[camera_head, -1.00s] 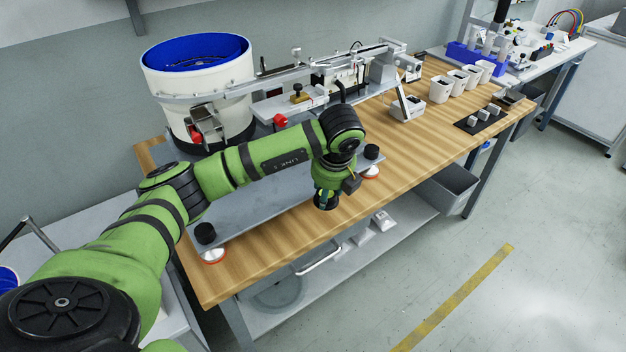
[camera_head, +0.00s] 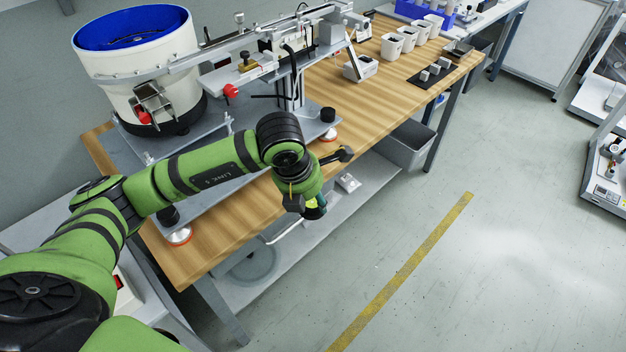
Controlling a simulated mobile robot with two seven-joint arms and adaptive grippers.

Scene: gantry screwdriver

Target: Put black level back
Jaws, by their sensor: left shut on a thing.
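My left arm comes in from the left over the wooden workbench. Its gripper (camera_head: 315,210) hangs at the end of the green wrist, just off the bench's front edge, and its fingers are mostly hidden. A black bar with a widened end, which looks like the black level (camera_head: 340,155), juts out to the right from behind the wrist. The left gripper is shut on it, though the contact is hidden. My right gripper is not in view.
The workbench (camera_head: 222,246) carries a white feeder bowl with a blue inside (camera_head: 135,27), a metal base plate with black knobs (camera_head: 328,115), a rail mechanism and white cups (camera_head: 392,46). A shelf (camera_head: 345,205) lies below.

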